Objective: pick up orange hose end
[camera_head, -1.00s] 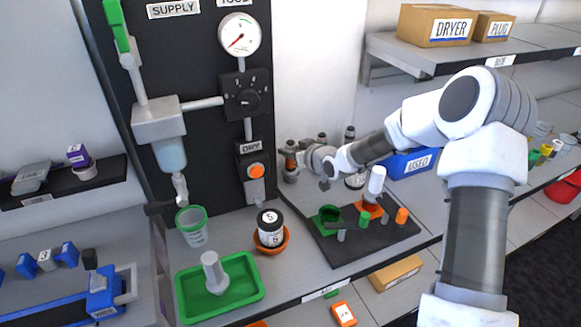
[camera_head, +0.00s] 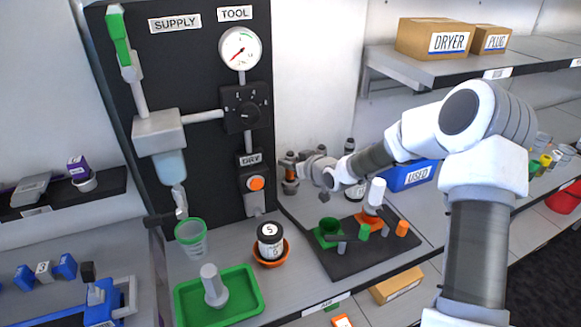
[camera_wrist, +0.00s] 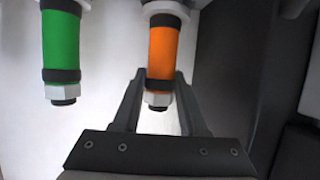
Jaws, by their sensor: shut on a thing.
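The orange hose end (camera_wrist: 163,55) hangs upright in the wrist view, with a dark band and a metal nut at its lower end. My gripper (camera_wrist: 158,82) has a finger on each side of it, around its lower part, and is shut on it. In the head view the orange hose end (camera_head: 290,173) is a small orange patch at my gripper (camera_head: 296,172), beside the black panel.
A green hose end (camera_wrist: 61,45) hangs close to the left in the wrist view. In the head view a dark tray (camera_head: 350,262) with a green cup and coloured fittings lies below my arm. A black-lidded jar (camera_head: 270,238) and green tray (camera_head: 245,302) stand left of it.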

